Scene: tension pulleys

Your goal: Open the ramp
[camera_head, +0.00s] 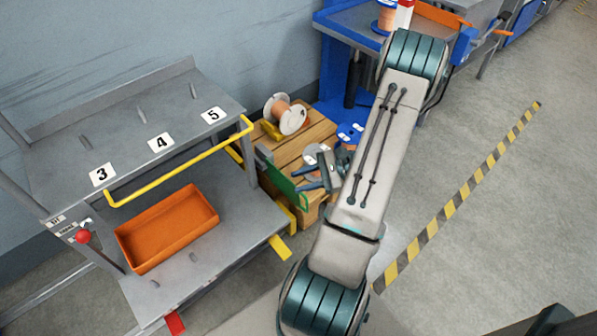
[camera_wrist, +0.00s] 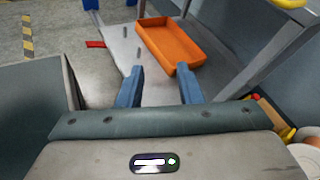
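No part is marked as a ramp, and I cannot tell which part it is. The grey cart has an upper shelf (camera_head: 130,125) with a yellow bar (camera_head: 180,165) along its front, and a lower shelf (camera_head: 225,240). A green piece (camera_head: 283,184) is at the cart's right end. My gripper (camera_head: 304,180) is beside this end, its fingers pointing left near the green piece; contact cannot be told. In the wrist view my gripper (camera_wrist: 160,88) is open, with nothing seen between its fingers. The lower shelf (camera_wrist: 122,48) lies beyond them.
An orange bin (camera_head: 168,228) sits on the lower shelf. A red knob (camera_head: 82,236) is at the cart's left. Yellow (camera_head: 279,247) and red (camera_head: 175,322) tabs stick out in front. A wooden crate (camera_head: 312,140) with spools stands behind my gripper. Floor at right is clear.

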